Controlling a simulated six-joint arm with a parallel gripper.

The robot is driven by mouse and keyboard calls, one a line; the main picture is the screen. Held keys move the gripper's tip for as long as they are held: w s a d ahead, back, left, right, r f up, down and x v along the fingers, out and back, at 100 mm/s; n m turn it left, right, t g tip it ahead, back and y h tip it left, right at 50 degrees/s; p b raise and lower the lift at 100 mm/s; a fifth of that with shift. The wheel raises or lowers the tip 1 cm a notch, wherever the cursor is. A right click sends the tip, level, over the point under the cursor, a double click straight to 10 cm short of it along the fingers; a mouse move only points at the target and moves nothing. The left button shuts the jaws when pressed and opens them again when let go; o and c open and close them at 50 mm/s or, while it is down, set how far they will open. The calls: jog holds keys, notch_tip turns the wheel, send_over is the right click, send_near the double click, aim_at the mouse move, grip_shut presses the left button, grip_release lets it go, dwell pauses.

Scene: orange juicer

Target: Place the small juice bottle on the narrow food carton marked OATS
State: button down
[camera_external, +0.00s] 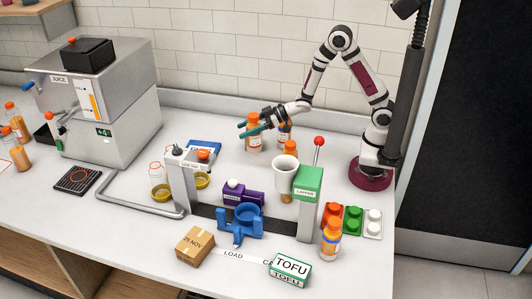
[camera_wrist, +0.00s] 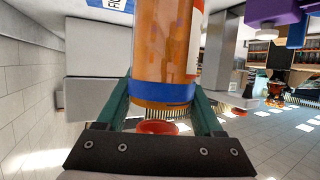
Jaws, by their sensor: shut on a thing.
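My gripper (camera_external: 247,127) has its teal fingers around an orange juice bottle (camera_external: 253,143) at the back middle of the counter. In the wrist view the bottle (camera_wrist: 165,45) fills the space between the fingers (camera_wrist: 162,103), with a blue band near them. The jaws are shut on it. I cannot tell if its base touches the counter. No marking that reads OATS is legible. A blue and white carton (camera_external: 207,146) lies left of the bottle, partly hidden by a grey post, its lettering unreadable.
A gate with a grey post (camera_external: 184,190) and a green-topped capper (camera_external: 308,183) stands in front. More bottles (camera_external: 285,134) stand just right of my gripper. A TOFU carton (camera_external: 290,268) and a brown box (camera_external: 195,244) lie at the front. The steel juicer (camera_external: 130,120) is left.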

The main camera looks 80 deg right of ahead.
jog(key=s+d+r+m+h, duration=0.1)
jog(key=d+r+m+h, duration=0.2)
jog(key=d, duration=0.4)
jog(key=s+d+r+m+t+h, duration=0.15)
jog(key=d+r, duration=0.25)
jog(key=d, duration=0.4)
jog(key=d+r+m+g+h, duration=0.1)
jog(key=d+r+m+h, duration=0.2)
jog(key=d, duration=0.4)
jog(key=w+a+f, duration=0.6)
jog(key=a+f, duration=0.2)
jog(key=f, duration=0.2)
jog(key=shift+w+a+n, duration=0.25)
jog(key=shift+n, duration=0.2)
jog(key=shift+t, duration=0.25)
jog(key=shift+c, duration=0.2)
grip_release()
jog(key=shift+f, duration=0.1)
